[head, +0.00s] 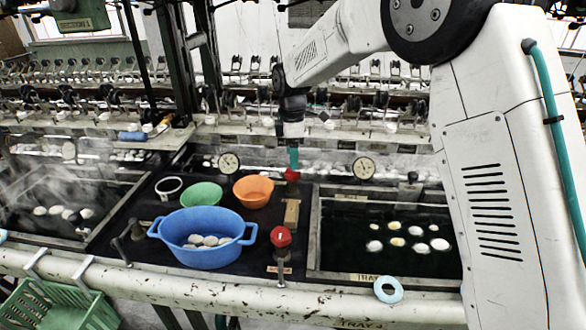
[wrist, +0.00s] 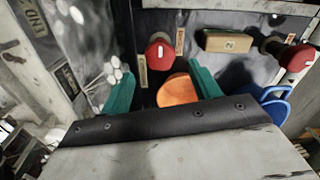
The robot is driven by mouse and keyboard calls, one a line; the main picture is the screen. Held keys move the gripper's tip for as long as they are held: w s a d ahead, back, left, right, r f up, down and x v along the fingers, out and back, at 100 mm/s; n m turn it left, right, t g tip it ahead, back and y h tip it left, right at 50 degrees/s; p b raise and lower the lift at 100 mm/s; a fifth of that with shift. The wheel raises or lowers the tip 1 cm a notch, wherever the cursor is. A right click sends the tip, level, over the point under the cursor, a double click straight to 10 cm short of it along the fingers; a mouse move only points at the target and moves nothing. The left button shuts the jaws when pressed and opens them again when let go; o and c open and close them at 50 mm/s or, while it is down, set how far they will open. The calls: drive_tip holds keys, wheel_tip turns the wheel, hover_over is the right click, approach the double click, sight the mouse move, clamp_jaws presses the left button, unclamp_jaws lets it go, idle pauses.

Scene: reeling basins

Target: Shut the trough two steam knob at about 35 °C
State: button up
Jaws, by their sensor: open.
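Two red steam knobs stand on the dark strip left of the right-hand trough (head: 314,235). The far red knob (head: 292,175) is just below my gripper (head: 293,158). The front red knob (head: 281,237) stands nearer the front rail. In the wrist view the far knob (wrist: 160,52) shows a white mark and lies just beyond the open, empty teal fingers of my gripper (wrist: 160,75), apart from them. The front knob shows at the right (wrist: 298,58). Two round dial gauges, left (head: 228,163) and right (head: 364,167), stand behind; their readings are too small to tell.
A tan block (head: 291,214) lies between the knobs. A blue basin (head: 200,252) with cocoons, an orange bowl (head: 253,191) and a green bowl (head: 202,195) stand to the left. The orange bowl (wrist: 177,90) shows between my fingers.

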sight(293, 174)
wheel_tip(293, 174, down, 5)
drive_tip(key=shift+f, duration=0.15)
drive_tip(key=c, duration=1)
drive_tip(key=shift+o, duration=0.2)
drive_tip(key=shift+m, duration=0.4)
drive_tip(key=m, duration=0.8)
